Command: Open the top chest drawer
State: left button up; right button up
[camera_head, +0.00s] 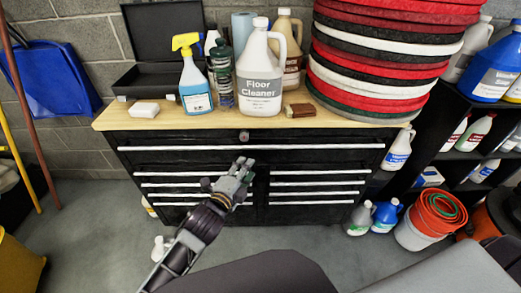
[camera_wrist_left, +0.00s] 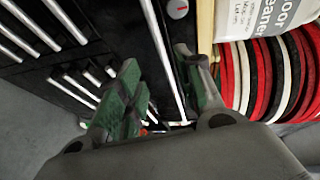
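The black chest (camera_head: 255,133) has a wide top drawer (camera_head: 320,157) with a long silver handle (camera_head: 310,147). The drawer looks shut, flush with the chest front. My left gripper (camera_head: 242,167) is in front of the chest, just below the handle in the head view. In the left wrist view its two green-padded fingers (camera_wrist_left: 157,65) are spread apart and empty. The handle (camera_wrist_left: 164,60) runs between them in that view; I cannot tell how far past the fingertips it lies. A round lock (camera_wrist_left: 178,9) is above the drawer. My right gripper is not in view.
The wooden top (camera_head: 150,122) holds a floor cleaner jug (camera_head: 260,75), a blue spray bottle (camera_head: 194,85), a black case (camera_head: 160,45) and a stack of pads (camera_head: 380,70). Smaller drawers (camera_head: 315,184) lie below. Red buckets (camera_head: 437,212) stand on the right. Floor in front is mostly clear.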

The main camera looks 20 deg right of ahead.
pick_arm(q)
send_near(261, 148)
jog(key=shift+r+x, duration=0.25)
jog(key=shift+x, duration=1.15)
jog(key=shift+f+b+x, duration=0.15)
jog(key=shift+b+x, duration=0.25)
jog(key=shift+x, duration=0.95)
jog(key=shift+f+b+x, duration=0.1)
jog(key=shift+b+x, duration=0.25)
jog(key=shift+x, duration=1)
jog(key=shift+w+d+f, duration=0.1)
jog(key=shift+w+d, duration=0.15)
jog(key=shift+w, duration=0.15)
jog(key=shift+w+d, duration=0.15)
jog(key=shift+w, duration=0.05)
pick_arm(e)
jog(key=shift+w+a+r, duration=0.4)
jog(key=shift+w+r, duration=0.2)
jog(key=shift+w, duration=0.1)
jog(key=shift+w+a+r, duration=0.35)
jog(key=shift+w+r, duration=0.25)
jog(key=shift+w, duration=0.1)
pick_arm(q)
grip_shut()
jog(key=shift+f, duration=0.1)
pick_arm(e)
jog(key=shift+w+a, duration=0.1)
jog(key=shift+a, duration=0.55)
